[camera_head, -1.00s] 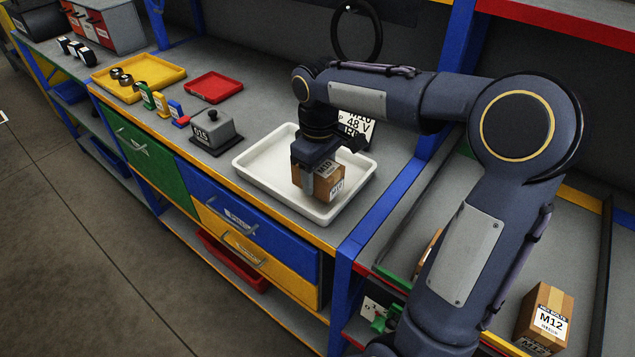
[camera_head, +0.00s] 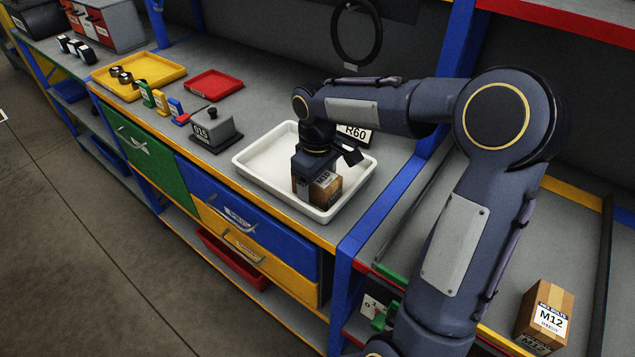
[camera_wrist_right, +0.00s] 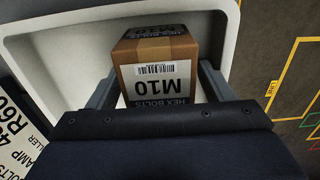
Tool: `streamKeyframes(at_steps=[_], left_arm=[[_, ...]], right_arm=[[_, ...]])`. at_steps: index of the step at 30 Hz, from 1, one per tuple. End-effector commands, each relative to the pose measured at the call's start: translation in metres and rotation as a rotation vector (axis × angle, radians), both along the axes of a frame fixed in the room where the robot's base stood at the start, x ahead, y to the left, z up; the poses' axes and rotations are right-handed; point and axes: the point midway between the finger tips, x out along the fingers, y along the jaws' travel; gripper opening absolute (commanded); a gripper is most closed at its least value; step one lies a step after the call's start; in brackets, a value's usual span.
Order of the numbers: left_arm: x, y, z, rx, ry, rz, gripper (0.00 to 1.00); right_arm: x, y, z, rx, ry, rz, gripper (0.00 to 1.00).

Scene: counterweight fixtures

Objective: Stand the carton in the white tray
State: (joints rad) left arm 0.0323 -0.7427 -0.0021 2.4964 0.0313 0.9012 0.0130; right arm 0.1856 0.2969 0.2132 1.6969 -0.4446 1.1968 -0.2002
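The carton (camera_head: 327,190) is a brown box with tape and a white M10 hex bolts label. It is inside the white tray (camera_head: 262,182), near the tray's front right part, and looks about upright. I cannot tell whether its base touches the tray floor. My right gripper (camera_head: 316,182) points down into the tray around the carton. In the right wrist view the carton (camera_wrist_right: 157,75) sits between the two fingers of my right gripper (camera_wrist_right: 158,85), which lie close along its sides. Its lower part is hidden. My left gripper is not in view.
A sign reading R60 (camera_head: 356,135) stands behind the tray. A grey weight marked 015 (camera_head: 213,130) is left of it, with a red tray (camera_head: 214,82) and a yellow tray (camera_head: 160,72) beyond. An M12 carton (camera_head: 544,312) stands at lower right.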

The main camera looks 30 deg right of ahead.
Motion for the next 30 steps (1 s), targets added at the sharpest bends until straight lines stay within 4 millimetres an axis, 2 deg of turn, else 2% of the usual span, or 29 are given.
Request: streamKeyframes(at_steps=[8, 11, 21, 24, 30], left_arm=[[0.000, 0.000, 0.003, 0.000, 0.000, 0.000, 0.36], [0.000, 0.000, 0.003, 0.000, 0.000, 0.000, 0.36], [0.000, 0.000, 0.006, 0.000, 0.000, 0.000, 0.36], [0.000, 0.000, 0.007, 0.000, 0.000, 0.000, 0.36], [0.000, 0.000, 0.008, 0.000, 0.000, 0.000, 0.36]], right_arm=[[0.000, 0.000, 0.009, -0.001, -0.001, 0.000, 0.74], [0.001, 0.000, 0.024, 0.000, -0.004, -0.001, 0.74], [0.001, 0.000, 0.096, 0.001, -0.004, 0.000, 0.74], [0.001, 0.000, 0.110, 0.001, -0.002, 0.000, 0.74], [-0.005, 0.001, 0.124, 0.005, -0.011, -0.007, 0.74]])
